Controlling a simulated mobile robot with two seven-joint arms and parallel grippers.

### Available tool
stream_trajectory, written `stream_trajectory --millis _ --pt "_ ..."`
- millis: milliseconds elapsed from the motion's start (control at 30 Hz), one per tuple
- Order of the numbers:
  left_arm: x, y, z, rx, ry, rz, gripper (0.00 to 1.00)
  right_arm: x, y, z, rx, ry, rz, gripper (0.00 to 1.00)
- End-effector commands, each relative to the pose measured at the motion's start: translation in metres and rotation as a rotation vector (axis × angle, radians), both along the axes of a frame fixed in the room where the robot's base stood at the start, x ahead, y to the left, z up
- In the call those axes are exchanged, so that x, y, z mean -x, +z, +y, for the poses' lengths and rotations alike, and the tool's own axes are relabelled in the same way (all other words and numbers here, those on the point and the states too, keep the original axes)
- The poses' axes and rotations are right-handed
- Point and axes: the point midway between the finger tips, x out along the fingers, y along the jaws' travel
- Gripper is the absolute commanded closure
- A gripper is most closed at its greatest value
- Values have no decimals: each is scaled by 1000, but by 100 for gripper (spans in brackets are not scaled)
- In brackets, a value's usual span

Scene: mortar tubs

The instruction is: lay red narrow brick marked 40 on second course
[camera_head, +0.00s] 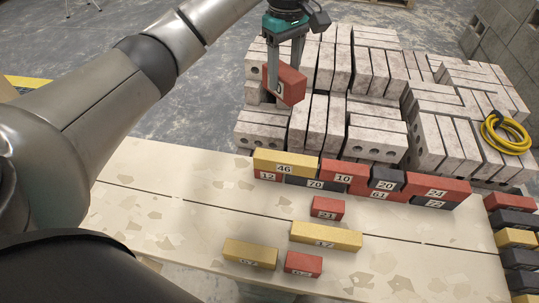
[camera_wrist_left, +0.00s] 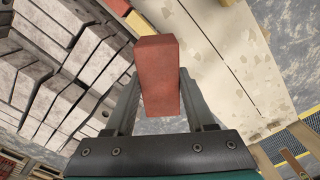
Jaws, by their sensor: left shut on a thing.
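A red brick (camera_head: 287,84) is held in my left gripper (camera_head: 284,82), above the grey block stacks behind the table. Its label is mostly covered by a finger, so I cannot read the number. In the left wrist view the red brick (camera_wrist_left: 158,75) stands between the two fingers, clear of other things. The brick row on the table has a lower course with the grey brick 70 (camera_head: 315,184) and red brick 61 (camera_head: 380,194). On top lie the yellow brick 46 (camera_head: 285,161), red brick 10 (camera_head: 343,174), dark brick 20 (camera_head: 386,178) and red brick 24 (camera_head: 437,187). My right gripper is not in view.
Loose bricks lie on the pale table (camera_head: 190,205) before the row: red 21 (camera_head: 328,208), yellow 17 (camera_head: 326,236), another yellow (camera_head: 250,254) and another red (camera_head: 304,264). More bricks (camera_head: 515,238) line the right edge. A yellow cable (camera_head: 508,134) lies on the blocks.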

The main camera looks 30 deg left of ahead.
Motion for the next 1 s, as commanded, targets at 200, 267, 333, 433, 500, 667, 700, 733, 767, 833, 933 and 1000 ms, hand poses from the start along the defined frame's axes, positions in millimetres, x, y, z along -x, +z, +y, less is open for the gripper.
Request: stream_trajectory --millis 200,267,333,433,500,667,700,733,767,833,933,1000 --pt "-17 -35 29 4 466 7 100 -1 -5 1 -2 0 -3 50" --pt "-17 -42 34 3 539 6 100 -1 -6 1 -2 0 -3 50" --pt "-17 -48 37 3 605 3 100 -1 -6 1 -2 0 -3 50" --pt "-16 -55 41 1 663 1 100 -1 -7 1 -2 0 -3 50" --pt "-16 -62 41 1 683 1 100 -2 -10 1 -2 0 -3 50" --pt "-15 -97 42 -1 692 2 100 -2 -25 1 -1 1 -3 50" --pt "-15 -107 43 -3 691 3 100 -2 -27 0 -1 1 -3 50" --pt "-15 -115 43 -3 691 3 100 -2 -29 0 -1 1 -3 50" --pt "-15 -123 43 -3 691 4 100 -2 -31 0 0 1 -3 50" --pt "-15 -141 43 -2 690 2 100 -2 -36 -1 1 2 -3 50" --pt "-15 -168 43 -3 689 2 100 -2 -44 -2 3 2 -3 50" --pt "-15 -184 43 -3 689 1 100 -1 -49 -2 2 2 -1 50"
